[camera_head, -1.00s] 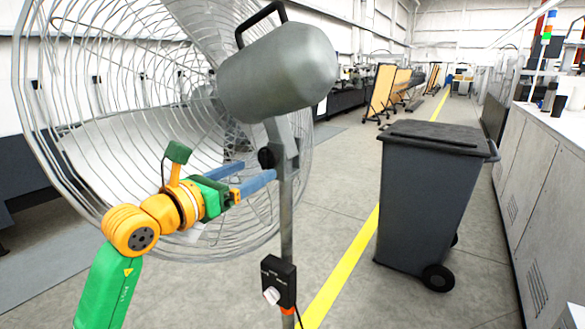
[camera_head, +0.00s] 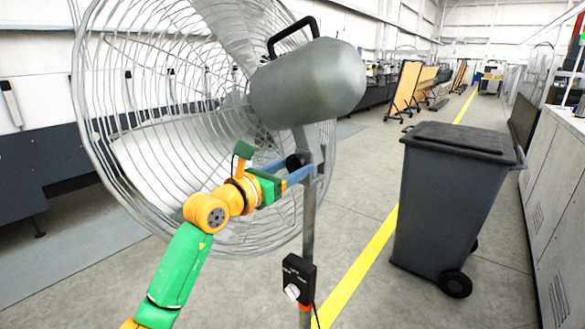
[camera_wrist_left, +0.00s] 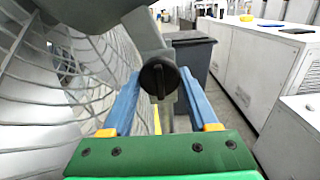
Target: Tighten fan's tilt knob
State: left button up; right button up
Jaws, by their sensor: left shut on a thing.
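The fan's tilt knob (camera_head: 293,161) is a small black knob on the side of the bracket at the top of the pole. In the left wrist view the knob (camera_wrist_left: 159,77) shows face-on, with a raised grip bar standing roughly upright. My left gripper (camera_head: 299,170) reaches in from the left with its blue fingers on either side of the knob, shut on it. The large fan (camera_head: 190,110) has a wire cage and a grey motor housing (camera_head: 310,85) above the bracket. My right gripper is in neither view.
The fan pole (camera_head: 309,225) carries a black control box (camera_head: 298,277) with a white dial. A dark wheeled bin (camera_head: 448,200) stands to the right, past a yellow floor line (camera_head: 363,265). Grey cabinets (camera_head: 555,200) line the right edge. Floor between pole and bin is clear.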

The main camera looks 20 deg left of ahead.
pick_arm(q)
jog(key=shift+m, duration=0.3)
jog(key=m+b, duration=0.2)
jog(key=m, duration=0.1)
jog(key=shift+a+f+m, duration=0.1)
jog(key=shift+m, duration=0.2)
jog(key=m+b, duration=0.2)
jog(key=m, duration=0.2)
jog(key=shift+m, duration=0.3)
jog(key=m, duration=0.3)
jog(key=m+b, duration=0.1)
jog(key=shift+a+r+m, duration=0.1)
jog(key=shift+r+m, duration=0.15)
jog(key=shift+m, duration=0.05)
jog(key=shift+r+m, duration=0.15)
jog(key=shift+m, duration=1.95)
jog(key=o, duration=1.2)
jog(key=shift+w, duration=0.1)
jog(key=shift+o, duration=0.4)
jog(key=shift+w, duration=0.1)
